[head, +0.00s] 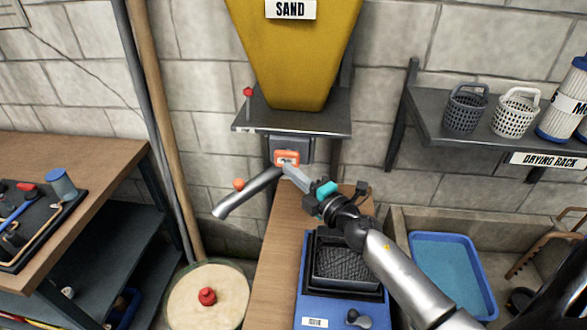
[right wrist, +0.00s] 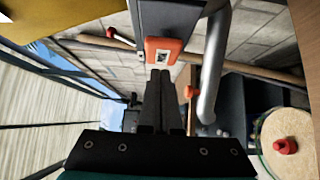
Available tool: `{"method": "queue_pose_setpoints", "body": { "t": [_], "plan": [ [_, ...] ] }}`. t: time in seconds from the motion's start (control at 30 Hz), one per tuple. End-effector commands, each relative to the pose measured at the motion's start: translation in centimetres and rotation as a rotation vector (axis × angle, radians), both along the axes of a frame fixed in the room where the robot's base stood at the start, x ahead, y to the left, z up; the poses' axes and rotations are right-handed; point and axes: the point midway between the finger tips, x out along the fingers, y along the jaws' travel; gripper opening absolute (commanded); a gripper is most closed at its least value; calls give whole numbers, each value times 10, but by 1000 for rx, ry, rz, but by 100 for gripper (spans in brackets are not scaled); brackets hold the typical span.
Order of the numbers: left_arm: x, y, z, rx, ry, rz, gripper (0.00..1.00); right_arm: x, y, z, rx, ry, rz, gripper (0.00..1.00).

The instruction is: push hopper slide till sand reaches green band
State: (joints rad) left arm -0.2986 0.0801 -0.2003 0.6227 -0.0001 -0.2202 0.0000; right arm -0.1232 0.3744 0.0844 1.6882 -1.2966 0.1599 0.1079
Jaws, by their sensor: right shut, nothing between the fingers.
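The yellow sand hopper (head: 290,50) hangs on the wall above a dark shelf bracket. Below it is the orange slide block (head: 287,158) with a small label; it also shows in the right wrist view (right wrist: 163,46). A grey metal spout (head: 246,194) slants down to the left from there. My right gripper (head: 290,170) is shut and empty. Its tips are right at the slide block's lower edge; I cannot tell whether they touch. A round, pale-topped vessel (head: 180,300) with a greenish rim and red knob (head: 207,296) stands below left. No sand stream or clear green band shows. My left gripper is out of view.
A wooden table (head: 90,150) is on the left. A drying rack (head: 470,140) with baskets and a blue basin (head: 440,260) are on the right.

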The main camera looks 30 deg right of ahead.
Motion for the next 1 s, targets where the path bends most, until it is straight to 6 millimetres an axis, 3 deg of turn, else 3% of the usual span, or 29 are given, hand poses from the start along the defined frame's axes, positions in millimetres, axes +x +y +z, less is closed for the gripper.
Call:
{"method": "queue_pose_setpoints", "body": {
  "t": [0.2,0.6,1.0],
  "plan": [
    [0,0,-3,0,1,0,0,11,-8,0,0,-1,0,0],
    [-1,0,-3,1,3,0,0,13,-10,0,0,0,0,0],
    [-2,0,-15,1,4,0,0,52,-41,0,-1,-2,-1,0]
  ]
}}
